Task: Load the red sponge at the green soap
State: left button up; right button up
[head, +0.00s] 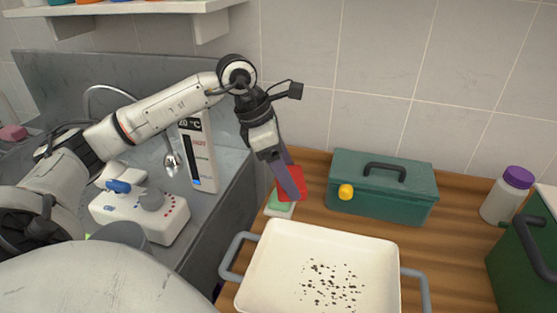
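The red sponge (293,179) is near the back left of the wooden counter, between the fingers of my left gripper (289,187). One finger crosses in front of the sponge, and the gripper appears shut on it. The green soap (281,206) lies directly below the sponge in this view, on a pale holder at the counter's left edge. The sponge overlaps the soap's upper part in the picture; I cannot tell whether they touch. My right gripper is not in view.
A white tray (264,268) with grey handles and dark specks stands in front. A teal toolbox (378,205) is behind it, with a purple-capped bottle (505,195) at the right. A thermometer box (198,154) and a white control unit (140,213) stand left by the sink.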

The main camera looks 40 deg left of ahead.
aim_at(278, 184)
pick_arm(q)
jog(key=a+n, duration=0.2)
jog(key=a+r+n+y, duration=0.1)
jog(key=shift+w+a+r+n+t, duration=0.1)
jog(key=shift+w+a+n+t, duration=0.1)
jog(key=shift+w+n+t, duration=0.15)
notch_tip(278, 184, down, 5)
jog(key=b, duration=0.4)
jog(key=shift+f+b, duration=0.4)
jog(key=shift+b, duration=0.1)
jog(key=shift+f, duration=0.3)
jog(key=shift+f+b, duration=0.2)
jog(key=shift+b, duration=0.2)
dwell(0.5)
jog(key=shift+f, duration=0.1)
dwell(0.6)
